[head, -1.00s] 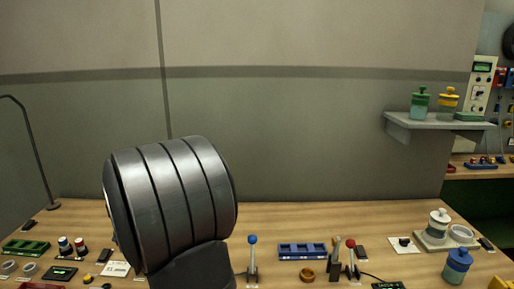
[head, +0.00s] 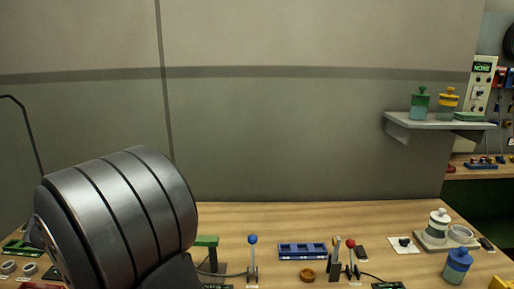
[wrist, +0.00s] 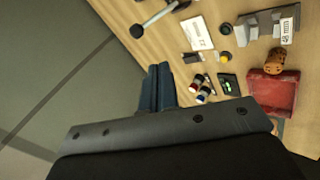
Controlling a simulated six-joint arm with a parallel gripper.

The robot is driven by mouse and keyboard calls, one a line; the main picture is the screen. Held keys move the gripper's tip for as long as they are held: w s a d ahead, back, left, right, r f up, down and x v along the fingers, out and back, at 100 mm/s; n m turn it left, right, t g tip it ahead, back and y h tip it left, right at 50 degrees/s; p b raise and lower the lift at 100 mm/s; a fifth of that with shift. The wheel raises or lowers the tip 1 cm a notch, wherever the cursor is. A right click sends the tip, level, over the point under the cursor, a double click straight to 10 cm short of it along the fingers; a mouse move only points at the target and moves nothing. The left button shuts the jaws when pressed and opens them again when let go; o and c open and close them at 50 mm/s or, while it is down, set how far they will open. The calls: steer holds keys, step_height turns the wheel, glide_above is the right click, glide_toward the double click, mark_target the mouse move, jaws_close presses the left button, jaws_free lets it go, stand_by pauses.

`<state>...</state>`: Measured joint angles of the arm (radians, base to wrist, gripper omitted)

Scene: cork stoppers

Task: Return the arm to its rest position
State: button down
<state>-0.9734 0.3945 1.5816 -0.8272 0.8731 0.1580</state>
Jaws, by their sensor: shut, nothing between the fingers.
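My gripper (wrist: 158,88) shows in the wrist view with its two dark blue fingers together and nothing between them. It hangs in the air, apart from the things on the table. In the head view the gripper is out of sight; only a thick grey part of my arm shows at the lower left, hiding part of the table. A brown cork stopper (wrist: 275,60) is at the right of the wrist view, beside a red block-like holder (wrist: 272,90).
The wooden table (head: 300,220) carries a blue rack (head: 302,251), a blue-knobbed lever (head: 252,255), a red-knobbed lever (head: 351,260) and a green-topped stand (head: 207,242). A blue jar (head: 457,265) stands at the right. A shelf (head: 405,124) holds two jars. The wall behind is bare.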

steer(key=shift+s+a+r+n+t, duration=0.35)
steer(key=shift+s+a+n, duration=0.2)
steer(key=shift+n, duration=0.25)
steer(key=shift+s+a+r+n+t, duration=0.2)
steer(key=shift+s+a+n+t, duration=0.3)
steer(key=shift+n, duration=0.3)
steer(key=c, duration=1.7)
jaws_free()
steer(key=shift+w+d+r, duration=0.1)
steer(key=shift+w+d, duration=0.05)
steer(key=o, duration=1.4)
steer(key=w+d+r+m+g+h, duration=0.1)
steer(key=w+d+r+m+g, duration=0.2)
steer(key=d+m, duration=0.6)
step_height(320, 180, up, 2)
steer(key=shift+w+d, duration=1)
steer(key=shift+d, duration=0.15)
steer(key=o, duration=0.3)
steer(key=d+r+m+g+y, duration=0.1)
steer(key=d+r+m+g, duration=0.1)
steer(key=d+r+m, duration=0.4)
steer(key=d+m, duration=0.2)
steer(key=d, duration=0.1)
steer(key=shift+w+d+m+g, duration=0.2)
steer(key=shift+d+m+g, duration=0.1)
steer(key=shift+d+g, duration=0.05)
steer(key=x, duration=1)
steer(key=shift+d+r, duration=0.1)
steer(key=shift+r, duration=0.05)
steer(key=v, duration=1)
